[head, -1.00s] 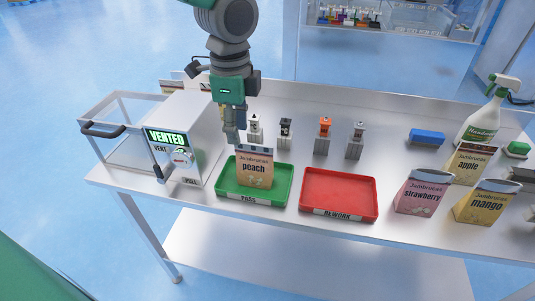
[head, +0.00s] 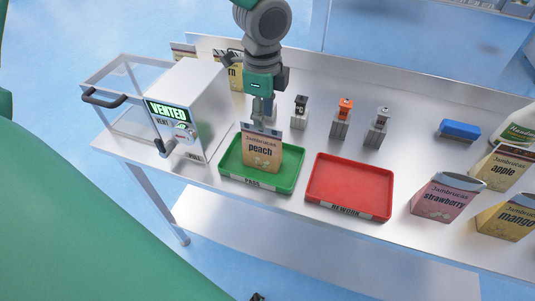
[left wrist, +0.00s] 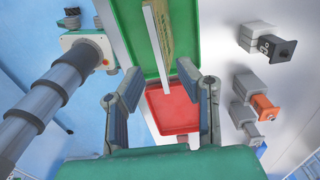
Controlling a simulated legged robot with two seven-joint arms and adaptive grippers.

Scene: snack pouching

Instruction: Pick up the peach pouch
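The peach pouch (head: 262,155) stands upright in the green PASS tray (head: 290,183), with its label facing me. My left gripper (head: 263,122) is pointing down at the pouch's top edge. In the left wrist view the left gripper (left wrist: 160,105) has its two fingers apart, with the pouch's pale top edge (left wrist: 157,45) seen between them. No contact between fingers and pouch can be made out. My right gripper is not seen in either view.
The red REWORK tray (head: 349,186) is empty, right of the green tray. Several small stands with clips, one orange (head: 344,108), are behind. The VENTED box (head: 185,115) is at left. Strawberry (head: 446,197), apple (head: 503,168) and mango (head: 507,218) pouches stand at right.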

